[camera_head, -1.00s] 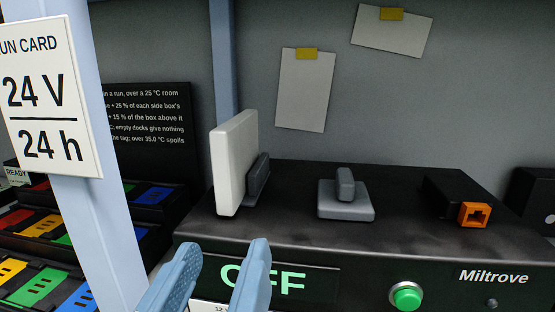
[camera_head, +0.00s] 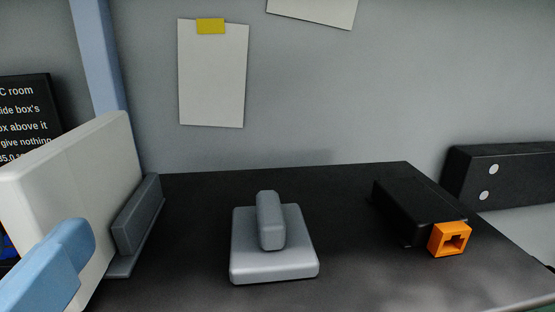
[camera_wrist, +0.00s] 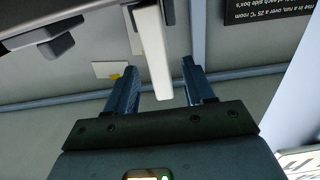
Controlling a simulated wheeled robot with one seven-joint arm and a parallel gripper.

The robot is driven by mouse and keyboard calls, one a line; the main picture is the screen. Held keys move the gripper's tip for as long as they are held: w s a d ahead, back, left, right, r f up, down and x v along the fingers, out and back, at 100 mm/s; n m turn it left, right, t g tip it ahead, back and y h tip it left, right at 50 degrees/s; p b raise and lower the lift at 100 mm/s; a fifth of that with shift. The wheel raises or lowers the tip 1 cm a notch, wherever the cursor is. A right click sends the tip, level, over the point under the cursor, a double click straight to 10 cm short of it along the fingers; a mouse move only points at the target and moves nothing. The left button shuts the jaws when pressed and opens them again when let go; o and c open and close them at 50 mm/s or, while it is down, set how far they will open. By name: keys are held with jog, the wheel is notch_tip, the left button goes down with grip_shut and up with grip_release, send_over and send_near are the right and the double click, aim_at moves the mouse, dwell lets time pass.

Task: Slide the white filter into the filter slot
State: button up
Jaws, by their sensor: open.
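The white filter (camera_head: 85,180) is a thin upright panel at the left of the dark machine top. A grey bracket (camera_head: 138,220) stands close against its right side. My gripper is open; in the wrist view its two blue fingers (camera_wrist: 160,78) lie on either side of the white filter (camera_wrist: 156,60), with gaps visible. In the head view one blue finger overlaps the lower left of the filter; the other is not seen. I cannot tell a filter slot for certain; the filter's lower edge is partly hidden.
A grey block with a raised knob (camera_head: 272,245) sits mid-top. A black box (camera_head: 415,212) with an orange socket (camera_head: 450,239) is at the right. Another black box (camera_head: 505,175) is at the far right. Paper (camera_head: 212,85) hangs on the wall. The dark top (camera_head: 345,205) is bare between these.

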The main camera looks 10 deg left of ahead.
aim_at(76, 201)
jog(key=shift+f+p+x, duration=0.2)
jog(key=shift+p+x, duration=0.9)
jog(key=shift+x, duration=2.45)
grip_shut()
